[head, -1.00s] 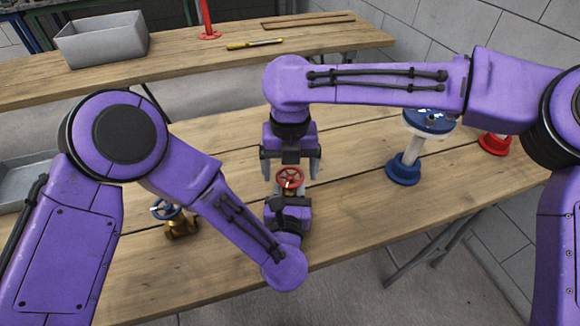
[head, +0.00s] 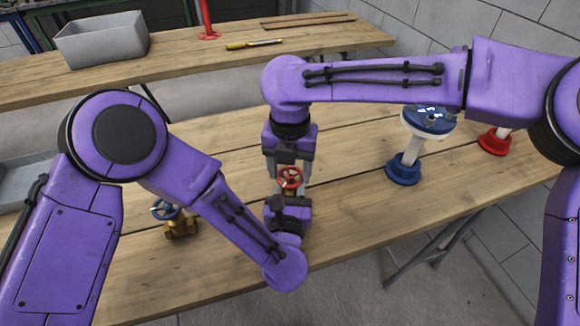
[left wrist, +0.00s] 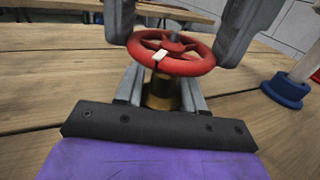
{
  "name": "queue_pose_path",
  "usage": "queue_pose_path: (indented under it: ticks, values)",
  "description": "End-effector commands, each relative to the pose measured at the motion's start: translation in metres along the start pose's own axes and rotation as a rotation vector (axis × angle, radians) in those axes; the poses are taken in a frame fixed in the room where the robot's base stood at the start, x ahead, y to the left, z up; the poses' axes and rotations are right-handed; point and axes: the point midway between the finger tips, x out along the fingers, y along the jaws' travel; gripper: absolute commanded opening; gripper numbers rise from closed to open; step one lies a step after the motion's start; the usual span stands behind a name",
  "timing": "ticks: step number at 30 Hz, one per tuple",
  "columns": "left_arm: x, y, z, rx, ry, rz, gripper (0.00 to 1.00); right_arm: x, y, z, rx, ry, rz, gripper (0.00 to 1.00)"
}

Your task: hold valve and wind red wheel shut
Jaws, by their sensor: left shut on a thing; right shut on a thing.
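The valve with the red wheel (head: 290,178) stands on the near wooden table, and its brass body (left wrist: 160,98) shows below the wheel in the left wrist view. My left gripper (left wrist: 162,90) comes from the near side, low, and is shut on the brass body under the wheel. My right gripper (head: 291,176) points down from above, shut on the red wheel with one finger at each side. The red wheel (left wrist: 172,54) lies about level in the left wrist view, with a white mark on its near rim. The valve's base is hidden.
A brass valve (head: 181,228) with a blue wheel stands to the left. A blue-based stand (head: 404,170) and a red-based one (head: 495,143) stand to the right. A grey bin (head: 103,42) and a yellow-handled tool (head: 254,44) sit on the far table.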

Motion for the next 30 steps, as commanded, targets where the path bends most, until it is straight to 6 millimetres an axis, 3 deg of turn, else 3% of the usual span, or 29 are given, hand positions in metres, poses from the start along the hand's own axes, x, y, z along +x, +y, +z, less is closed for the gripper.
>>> queue_pose_path:
  ticks: [18,30]
  values:
    - [0.0004,0.0009,0.0,0.001,0.0,0.003,0.0,-0.0008,0.0003,-0.0003,0.545,-0.001,-0.001,0.32]
    - [0.0006,0.0011,-0.0001,0.001,0.0,0.003,0.0,-0.0005,0.0002,-0.0003,0.739,0.0,-0.002,0.32]
